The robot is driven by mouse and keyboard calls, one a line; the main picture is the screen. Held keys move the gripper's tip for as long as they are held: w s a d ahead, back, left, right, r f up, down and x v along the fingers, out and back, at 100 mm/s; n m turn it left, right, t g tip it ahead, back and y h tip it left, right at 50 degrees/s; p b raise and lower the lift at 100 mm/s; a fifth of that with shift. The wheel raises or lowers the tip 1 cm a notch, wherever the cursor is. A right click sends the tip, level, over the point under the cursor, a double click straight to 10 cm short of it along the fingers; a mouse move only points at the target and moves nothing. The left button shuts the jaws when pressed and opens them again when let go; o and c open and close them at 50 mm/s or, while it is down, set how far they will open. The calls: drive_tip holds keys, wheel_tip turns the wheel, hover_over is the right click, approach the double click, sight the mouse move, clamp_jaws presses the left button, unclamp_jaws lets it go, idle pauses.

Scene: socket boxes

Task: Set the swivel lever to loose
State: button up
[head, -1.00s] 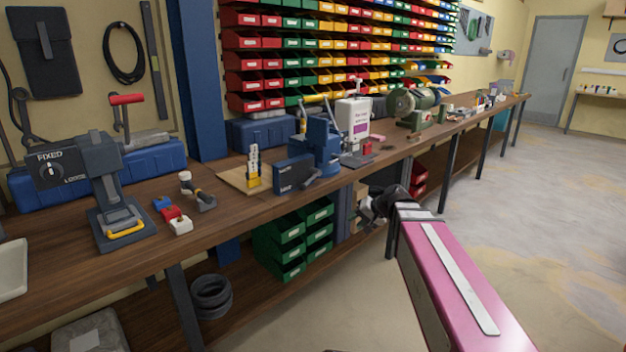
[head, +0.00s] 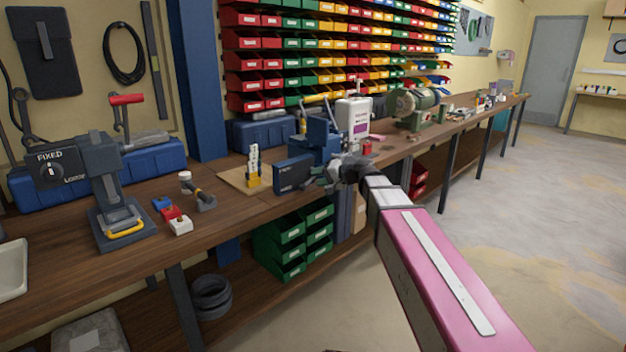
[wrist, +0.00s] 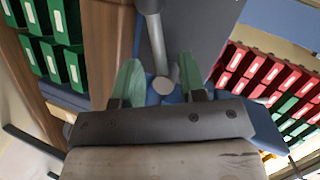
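A dark panel on a grey stand (head: 75,165) at the left of the bench reads FIXED at its top left, with a word like LOOSE at lower right. It bears a small white dial (head: 53,170). A blue vise (head: 322,140) stands mid-bench with a dark blue plate (head: 293,174) beside it. I cannot tell for certain which part is the swivel lever. My gripper (head: 320,184) is at the vise's front, partly covering it. In the wrist view my gripper (wrist: 160,80) is open, with a grey round-ended rod (wrist: 157,45) between its green fingers; contact is unclear.
A yellow-and-white item (head: 253,170) on a board, small coloured blocks (head: 173,214) and a grey handled tool (head: 200,195) lie left of the vise. A white machine (head: 354,118) stands behind it. Green bins (head: 290,245) sit below. The floor at right is clear.

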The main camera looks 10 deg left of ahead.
sight(313, 178)
drive_tip(key=shift+x, duration=1.6)
clamp_jaws()
